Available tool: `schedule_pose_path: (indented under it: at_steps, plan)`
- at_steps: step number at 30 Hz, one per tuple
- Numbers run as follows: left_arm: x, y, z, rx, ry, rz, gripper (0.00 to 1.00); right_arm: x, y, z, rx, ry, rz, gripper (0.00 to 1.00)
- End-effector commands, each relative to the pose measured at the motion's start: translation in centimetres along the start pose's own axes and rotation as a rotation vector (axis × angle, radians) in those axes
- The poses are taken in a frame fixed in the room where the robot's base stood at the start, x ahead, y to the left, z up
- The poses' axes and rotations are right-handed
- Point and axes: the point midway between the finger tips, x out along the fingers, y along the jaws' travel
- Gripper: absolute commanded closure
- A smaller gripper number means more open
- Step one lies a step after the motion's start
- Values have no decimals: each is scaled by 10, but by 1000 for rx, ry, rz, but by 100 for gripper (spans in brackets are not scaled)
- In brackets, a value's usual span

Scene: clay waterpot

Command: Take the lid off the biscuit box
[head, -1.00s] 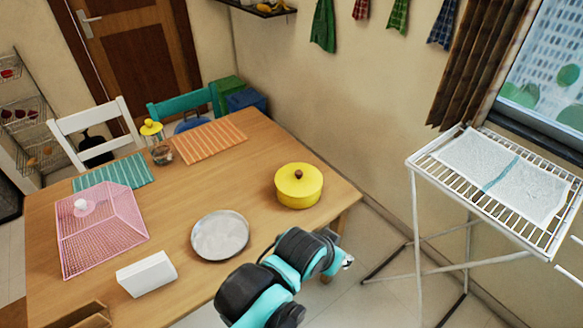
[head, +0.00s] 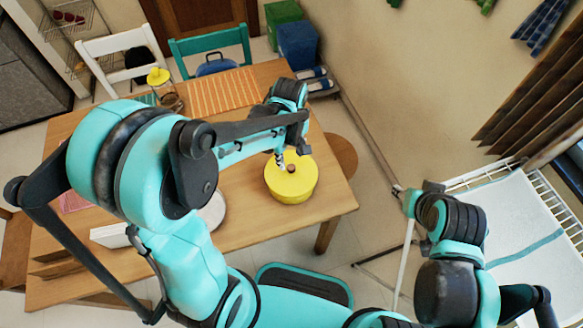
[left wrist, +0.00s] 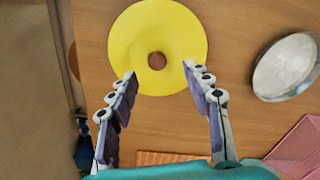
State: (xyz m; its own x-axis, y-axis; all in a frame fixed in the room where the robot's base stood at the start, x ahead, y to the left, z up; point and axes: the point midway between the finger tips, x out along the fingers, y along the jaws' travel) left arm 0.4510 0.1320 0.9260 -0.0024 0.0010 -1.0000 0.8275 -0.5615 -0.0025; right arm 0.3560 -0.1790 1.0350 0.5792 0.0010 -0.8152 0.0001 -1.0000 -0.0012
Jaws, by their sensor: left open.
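The biscuit box (head: 291,190) is a round yellow tin on the table's right part. Its yellow lid (left wrist: 157,30) is on, with a small brown knob (left wrist: 157,61) at its centre. My left gripper (head: 281,160) is open and empty at the lid, close to the knob. In the left wrist view its two fingertips (left wrist: 160,76) lie over the lid, one on each side of the knob and slightly short of it. I cannot tell whether they touch the lid. My right arm is at the lower right; its gripper (head: 400,191) is too small to read.
The wooden table (head: 325,170) has a grey round plate (left wrist: 288,68), an orange striped mat (head: 220,90) and a jar with a yellow top (head: 160,85). A pink mesh cover (left wrist: 300,150) shows partly. A white drying rack (head: 480,178) stands at the right.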

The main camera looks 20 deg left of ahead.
Motion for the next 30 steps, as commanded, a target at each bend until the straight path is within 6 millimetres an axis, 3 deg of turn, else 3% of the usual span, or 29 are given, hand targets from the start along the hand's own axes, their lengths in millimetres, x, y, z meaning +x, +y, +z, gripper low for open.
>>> schedule_pose_path:
  at_steps: [16,24,26,30]
  plan:
    - [71,8,-3,-2,-1,-1,51,29,0,21,0,0,0,60]
    - [75,7,-3,-2,0,0,51,29,0,21,0,0,0,60]
    - [74,7,-3,-1,0,0,64,29,0,21,0,0,0,60]
    - [74,7,-3,-1,0,0,100,29,0,21,0,0,0,60]
